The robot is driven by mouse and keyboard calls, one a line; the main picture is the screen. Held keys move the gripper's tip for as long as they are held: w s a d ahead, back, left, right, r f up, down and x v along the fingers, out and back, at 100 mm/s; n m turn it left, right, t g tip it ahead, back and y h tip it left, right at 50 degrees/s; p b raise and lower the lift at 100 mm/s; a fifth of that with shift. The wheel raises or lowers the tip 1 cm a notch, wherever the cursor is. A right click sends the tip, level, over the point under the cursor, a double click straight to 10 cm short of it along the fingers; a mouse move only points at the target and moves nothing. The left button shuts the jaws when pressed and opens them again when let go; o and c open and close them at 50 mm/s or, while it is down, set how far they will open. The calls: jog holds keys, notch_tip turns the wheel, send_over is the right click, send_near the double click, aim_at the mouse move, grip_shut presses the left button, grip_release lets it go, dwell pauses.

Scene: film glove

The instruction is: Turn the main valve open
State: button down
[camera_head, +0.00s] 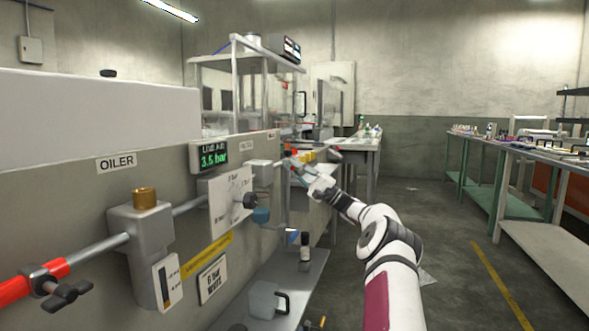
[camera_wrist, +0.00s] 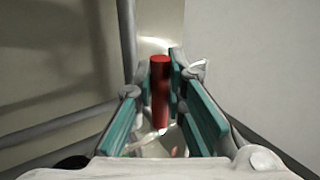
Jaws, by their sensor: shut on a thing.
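My gripper (camera_head: 296,168) is stretched out to the far end of the grey panel, near the pipework past the gauge display. In the wrist view my gripper (camera_wrist: 166,100) has its teal-padded fingers on both sides of a red bar-like handle (camera_wrist: 160,92), shut on it. The handle stands roughly upright in that view, in front of a pale pipe or post (camera_wrist: 160,25). I take this red handle for the main valve's lever; no label on it is readable. In the head view the handle is too small and covered to make out clearly.
The panel carries an oiler (camera_head: 140,245), a display (camera_head: 209,157) reading 3.5 bar, and a plate with a black knob (camera_head: 249,200). A red pipe section with a black knob (camera_head: 62,291) is at the near left. Benches (camera_head: 535,215) stand right; the floor between is clear.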

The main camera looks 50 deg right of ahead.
jog(key=c, duration=1.6)
grip_release()
jog(key=shift+f, duration=0.1)
jog(key=v, duration=1.2)
